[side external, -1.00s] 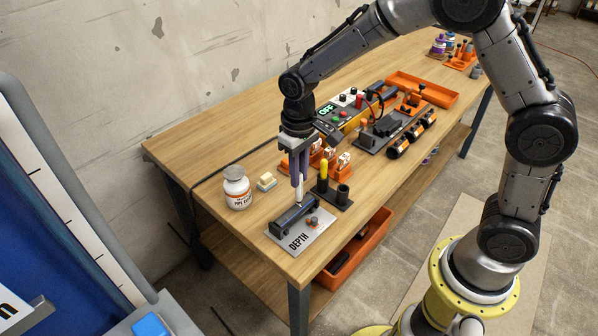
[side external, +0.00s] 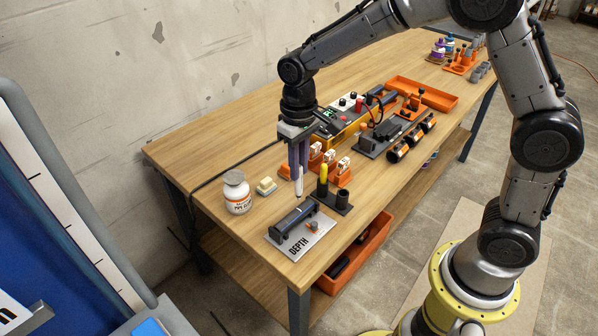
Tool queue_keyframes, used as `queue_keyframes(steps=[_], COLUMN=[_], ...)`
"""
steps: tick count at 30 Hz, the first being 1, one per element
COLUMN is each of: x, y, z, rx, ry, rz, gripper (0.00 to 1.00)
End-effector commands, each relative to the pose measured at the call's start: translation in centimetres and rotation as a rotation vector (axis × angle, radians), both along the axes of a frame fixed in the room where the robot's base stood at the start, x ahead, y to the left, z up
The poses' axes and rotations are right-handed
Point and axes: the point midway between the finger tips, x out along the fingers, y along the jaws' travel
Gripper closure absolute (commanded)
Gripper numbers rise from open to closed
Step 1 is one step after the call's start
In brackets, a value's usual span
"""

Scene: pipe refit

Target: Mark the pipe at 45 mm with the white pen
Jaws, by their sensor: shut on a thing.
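My gripper (side external: 299,168) is shut on the white pen (side external: 299,184), which hangs upright with its tip down. The tip appears to be above and behind the depth plate (side external: 314,240), apart from it. A dark pipe-like cylinder (side external: 293,219) lies along the plate, which is labelled DEPTH. Whether the pipe carries a white mark is too small to tell. A yellow pen (side external: 323,177) stands in the dark pen holder (side external: 342,198) just right of my gripper.
A white bottle (side external: 237,194) and a pale block (side external: 266,187) stand to the left. Orange stands with white labelled pieces (side external: 344,166) are behind the pens. An orange bin (side external: 365,243) sits below the table edge. The table's left end (side external: 190,155) is clear.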

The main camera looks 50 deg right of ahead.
Motion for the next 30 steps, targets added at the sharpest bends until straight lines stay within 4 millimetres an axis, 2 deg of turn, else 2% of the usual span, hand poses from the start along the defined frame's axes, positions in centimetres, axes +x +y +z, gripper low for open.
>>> queue_keyframes(steps=[15, 30], x=[0.0, 0.0], y=[0.0, 0.0], z=[3.3, 3.4], rx=[0.000, 0.000], ry=[-0.001, 0.001], rz=[0.000, 0.000], gripper=[1.00, 1.00])
